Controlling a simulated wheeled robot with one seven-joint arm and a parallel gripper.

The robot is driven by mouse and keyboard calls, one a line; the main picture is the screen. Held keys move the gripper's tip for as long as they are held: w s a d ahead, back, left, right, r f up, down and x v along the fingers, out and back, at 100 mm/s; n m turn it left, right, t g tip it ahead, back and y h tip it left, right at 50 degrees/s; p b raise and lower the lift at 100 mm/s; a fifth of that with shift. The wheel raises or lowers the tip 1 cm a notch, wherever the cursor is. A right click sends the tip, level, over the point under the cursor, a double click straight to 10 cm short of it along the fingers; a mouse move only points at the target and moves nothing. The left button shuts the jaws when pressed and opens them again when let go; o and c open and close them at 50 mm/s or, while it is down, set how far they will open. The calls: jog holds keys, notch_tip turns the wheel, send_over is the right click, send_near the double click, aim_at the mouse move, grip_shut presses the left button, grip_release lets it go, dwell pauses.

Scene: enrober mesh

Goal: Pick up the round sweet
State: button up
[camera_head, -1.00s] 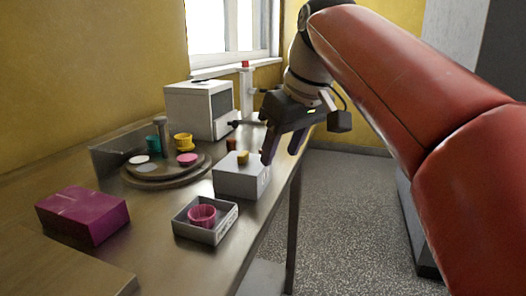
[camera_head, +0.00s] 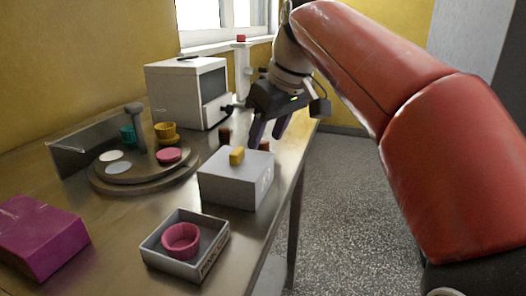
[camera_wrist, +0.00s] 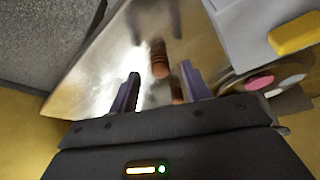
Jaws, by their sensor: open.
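My gripper (camera_head: 266,141) is open above the far right part of the metal bench, behind the white box. In the wrist view its two fingers (camera_wrist: 160,71) stand apart with nothing held between them. Two small brown round pieces are near it: one (camera_head: 224,136) left of the fingers and one (camera_head: 264,146) by the fingertips in the head view. In the wrist view one brown piece (camera_wrist: 159,58) shows beyond the fingertips and another (camera_wrist: 177,91) between the fingers, both blurred. I cannot tell which is the round sweet.
A white box (camera_head: 236,186) bears a yellow block (camera_head: 237,156). A round stand (camera_head: 135,185) carries cups and discs. A white machine (camera_head: 184,95) stands behind, and a magenta box (camera_head: 40,236) lies at left.

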jog(key=shift+x, duration=1.05)
jog(key=c, duration=0.9)
jog(key=shift+o, duration=0.2)
jog(key=shift+r, duration=0.1)
